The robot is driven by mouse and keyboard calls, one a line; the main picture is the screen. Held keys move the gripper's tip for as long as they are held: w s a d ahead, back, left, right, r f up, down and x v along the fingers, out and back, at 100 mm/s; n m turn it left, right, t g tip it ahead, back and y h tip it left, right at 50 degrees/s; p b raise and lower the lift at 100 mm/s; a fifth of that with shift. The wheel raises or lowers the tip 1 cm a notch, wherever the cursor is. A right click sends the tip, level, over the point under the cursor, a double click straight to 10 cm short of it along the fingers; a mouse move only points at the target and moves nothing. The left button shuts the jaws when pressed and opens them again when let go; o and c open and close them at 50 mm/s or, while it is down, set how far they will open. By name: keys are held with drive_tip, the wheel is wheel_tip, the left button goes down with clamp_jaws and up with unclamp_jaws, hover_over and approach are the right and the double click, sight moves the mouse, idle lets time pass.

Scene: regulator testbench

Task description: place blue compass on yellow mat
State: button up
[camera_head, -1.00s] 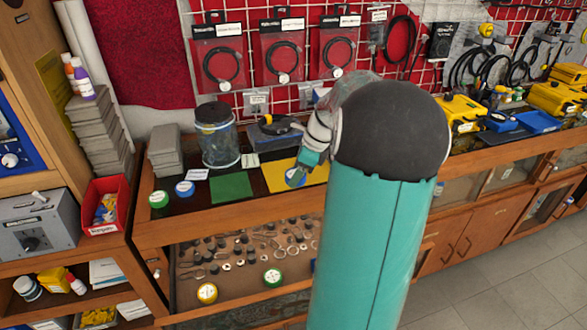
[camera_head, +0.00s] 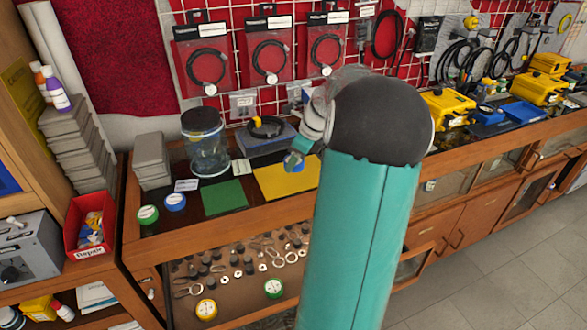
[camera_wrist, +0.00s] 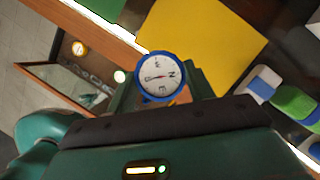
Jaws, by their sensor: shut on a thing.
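The blue compass (camera_wrist: 160,76), with a white dial, is between the fingers of my gripper (camera_wrist: 162,85) in the wrist view. My gripper is shut on it, dial facing the wrist camera. The yellow mat (camera_wrist: 205,35) lies just beyond the compass in that view and looks bare where visible. In the head view the yellow mat (camera_head: 272,178) lies on the counter, its right part hidden by my arm. My gripper (camera_head: 296,161) is over or beside the mat's right part there; its height is hard to tell.
A green mat (camera_head: 224,197) lies left of the yellow one. Another blue-rimmed round item (camera_head: 175,202) and a green-rimmed one (camera_head: 148,214) sit farther left. A glass jar (camera_head: 206,142) and a grey box (camera_head: 266,137) stand behind. Small green-and-white containers (camera_wrist: 294,101) stand right of the mat.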

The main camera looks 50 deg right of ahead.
drive_tip(key=w+d+f, duration=0.2)
drive_tip(key=w+d, duration=0.1)
hover_over(291, 175)
drive_tip(key=s, duration=0.2)
drive_tip(key=f, duration=0.5)
drive_tip(key=shift+w+d+f, duration=0.1)
drive_tip(key=shift+w+f, duration=0.15)
drive_tip(key=shift+d+f, duration=0.15)
drive_tip(key=shift+f, duration=1.55)
drive_tip(key=shift+w+f, duration=0.1)
drive_tip(key=o, duration=1)
drive_tip(key=v, duration=1.2)
